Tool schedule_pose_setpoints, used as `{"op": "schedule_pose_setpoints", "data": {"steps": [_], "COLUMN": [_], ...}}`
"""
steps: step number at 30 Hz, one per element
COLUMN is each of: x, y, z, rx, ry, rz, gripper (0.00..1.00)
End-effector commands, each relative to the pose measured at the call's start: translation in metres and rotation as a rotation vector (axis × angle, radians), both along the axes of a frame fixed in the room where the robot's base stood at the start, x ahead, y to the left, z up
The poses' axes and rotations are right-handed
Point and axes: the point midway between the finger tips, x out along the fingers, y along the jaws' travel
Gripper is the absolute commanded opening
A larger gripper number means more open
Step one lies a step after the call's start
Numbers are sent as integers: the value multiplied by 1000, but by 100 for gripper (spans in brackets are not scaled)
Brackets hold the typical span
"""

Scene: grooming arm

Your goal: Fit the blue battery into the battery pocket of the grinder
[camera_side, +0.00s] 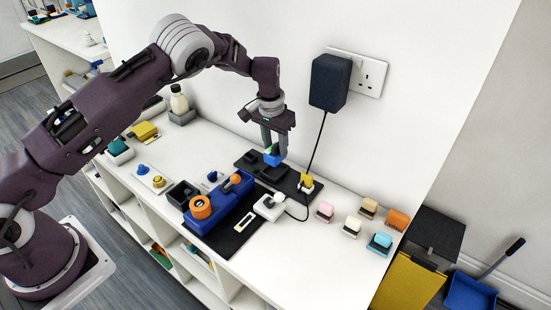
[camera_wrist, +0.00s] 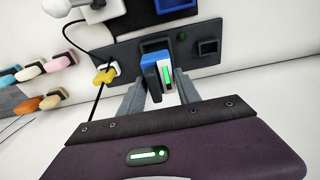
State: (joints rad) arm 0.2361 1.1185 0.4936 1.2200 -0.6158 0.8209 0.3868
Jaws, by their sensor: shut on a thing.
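The blue battery (camera_side: 272,159) is between the fingers of my gripper (camera_side: 273,146) at the black board in the side view. In the wrist view the battery (camera_wrist: 151,57) shows a blue edge, a dark body and a pale label with a green bar. My gripper (camera_wrist: 160,82) is shut on it. Its lower end is hidden, so I cannot tell whether it touches the black board (camera_wrist: 125,50). A blue unit (camera_side: 222,212) with an orange ring stands nearer the camera; I cannot tell for certain that it is the grinder. No battery pocket is clearly visible.
A white device (camera_side: 268,207) lies beside the blue unit. A yellow plug (camera_side: 306,180) with a black cable stands at the board's right end, below a black wall adapter (camera_side: 328,82). Several small coloured blocks (camera_side: 351,226) lie on the right. A dark square socket (camera_wrist: 208,48) is near the battery.

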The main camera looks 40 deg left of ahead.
Motion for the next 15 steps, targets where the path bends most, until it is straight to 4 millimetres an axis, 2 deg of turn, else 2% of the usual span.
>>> {"op": "schedule_pose_setpoints", "data": {"steps": [3, 7, 12, 15], "x": [1, -9, -58, -87], "y": [0, 9, 36, 43], "z": [27, 44, 51, 53], "rx": [0, -4, -9, -6], "ry": [-3, -1, 1, -1], "rz": [0, 14, 36, 23], "gripper": [0, 0, 0, 0]}}
